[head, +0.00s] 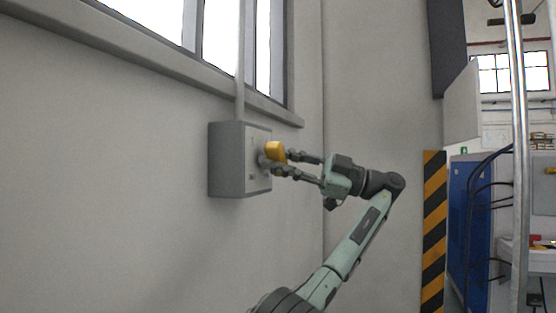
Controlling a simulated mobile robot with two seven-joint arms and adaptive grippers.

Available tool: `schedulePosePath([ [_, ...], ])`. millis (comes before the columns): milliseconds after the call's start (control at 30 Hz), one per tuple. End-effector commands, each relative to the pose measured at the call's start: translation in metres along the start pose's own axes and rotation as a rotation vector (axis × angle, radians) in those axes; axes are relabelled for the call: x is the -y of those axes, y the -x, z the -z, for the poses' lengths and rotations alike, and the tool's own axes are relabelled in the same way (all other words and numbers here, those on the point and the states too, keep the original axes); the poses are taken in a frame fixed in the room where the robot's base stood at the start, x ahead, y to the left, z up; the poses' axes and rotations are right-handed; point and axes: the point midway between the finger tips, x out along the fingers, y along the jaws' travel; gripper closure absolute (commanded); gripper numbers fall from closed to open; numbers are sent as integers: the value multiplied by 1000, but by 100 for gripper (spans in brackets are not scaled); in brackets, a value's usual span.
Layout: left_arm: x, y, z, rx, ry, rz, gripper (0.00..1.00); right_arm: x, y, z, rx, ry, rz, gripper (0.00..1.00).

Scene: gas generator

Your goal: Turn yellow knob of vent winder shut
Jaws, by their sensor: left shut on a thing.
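The vent winder is a grey box (228,160) on the wall below the window, with a pipe running up from its top. Its yellow knob (274,151) sticks out from the box's right-hand face. My left gripper (284,163) reaches it from the right, with one finger at the knob's upper right side and the other below it. The gripper is shut on the yellow knob. The fingertips partly cover the knob and its base. My right gripper is not in view.
A window sill (170,66) runs above the box. A black-and-yellow striped post (434,225) stands to the right of my arm. Beyond it are a blue cabinet (468,215), dark hoses and a shiny metal pole (518,150). The wall below the box is bare.

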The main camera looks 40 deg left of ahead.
Motion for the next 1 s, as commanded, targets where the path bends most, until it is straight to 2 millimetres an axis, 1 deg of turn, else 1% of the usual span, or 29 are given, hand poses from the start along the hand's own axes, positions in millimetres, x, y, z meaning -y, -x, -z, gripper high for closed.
schedulePosePath([
  [67,1,1,0,1,2,3,100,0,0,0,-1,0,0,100],
  [100,1,1,0,0,2,3,73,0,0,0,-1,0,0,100],
  [233,1,0,0,0,1,2,57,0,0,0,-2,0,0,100],
  [500,0,0,0,0,0,1,57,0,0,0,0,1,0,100],
  [633,-6,-2,6,0,1,1,57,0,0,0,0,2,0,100],
  [767,-22,-8,21,-1,3,1,57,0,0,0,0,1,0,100],
  [867,-38,-14,36,-1,5,-1,57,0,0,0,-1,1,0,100],
  [900,-45,-16,42,-1,7,-2,55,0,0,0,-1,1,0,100],
  [933,-49,-18,46,0,7,-3,57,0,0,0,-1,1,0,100],
  [1000,-57,-21,54,0,6,-3,57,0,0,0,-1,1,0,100],
])
